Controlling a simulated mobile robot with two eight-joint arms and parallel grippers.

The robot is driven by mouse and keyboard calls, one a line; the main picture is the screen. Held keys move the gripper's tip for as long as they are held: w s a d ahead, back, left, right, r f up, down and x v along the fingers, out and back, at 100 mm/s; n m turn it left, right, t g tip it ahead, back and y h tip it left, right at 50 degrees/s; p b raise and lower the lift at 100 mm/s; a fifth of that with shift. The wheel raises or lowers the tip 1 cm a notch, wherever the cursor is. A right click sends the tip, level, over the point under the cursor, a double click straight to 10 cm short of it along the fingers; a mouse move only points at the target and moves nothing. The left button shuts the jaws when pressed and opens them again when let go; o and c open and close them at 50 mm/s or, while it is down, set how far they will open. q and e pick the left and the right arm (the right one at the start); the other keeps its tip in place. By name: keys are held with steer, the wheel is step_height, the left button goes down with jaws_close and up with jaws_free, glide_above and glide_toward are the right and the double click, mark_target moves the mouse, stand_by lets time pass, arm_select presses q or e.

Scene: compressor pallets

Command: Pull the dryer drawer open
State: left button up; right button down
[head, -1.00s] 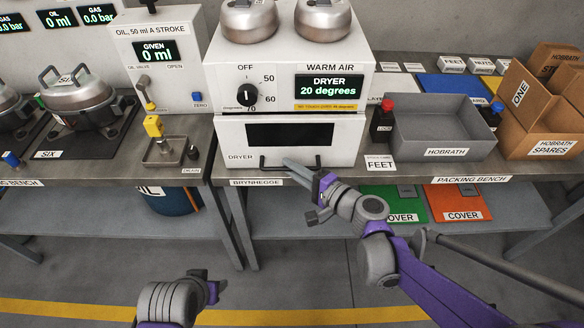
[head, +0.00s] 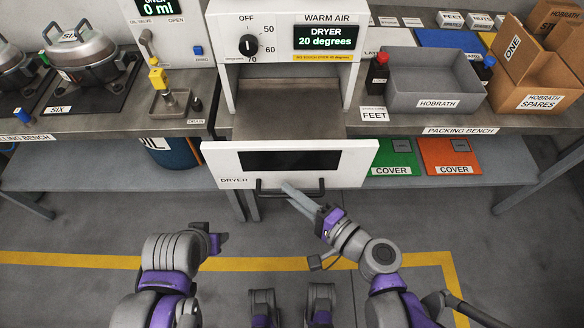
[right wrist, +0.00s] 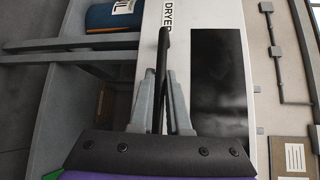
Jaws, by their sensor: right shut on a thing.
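The dryer (head: 285,20) is a white box on the bench, reading "20 degrees". Its drawer front (head: 215,165), white with a dark window and the label "DRYER", stands well out from the body, past the bench edge. The black bar handle (head: 270,191) runs along its lower front. My right gripper (head: 290,190) is shut on the handle. In the right wrist view the fingers (right wrist: 162,98) close around the dark handle bar (right wrist: 161,75). My left gripper (head: 220,240) is low at the left, away from the dryer; its fingers are not clear.
A grey HOBRATH tray (head: 435,102) and cardboard boxes (head: 530,60) stand right of the dryer. Green (head: 392,155) and orange (head: 450,155) covers lie on the lower shelf. A pot (head: 75,60) stands at the left. The floor before the bench is clear.

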arm_select(q)
steer(key=shift+r, duration=0.2)
arm_select(e)
steer(key=shift+s, duration=0.9)
steer(key=c, duration=0.9)
jaws_free()
arm_select(q)
steer(key=shift+s+d, duration=0.1)
arm_select(e)
steer(key=shift+d, duration=0.1)
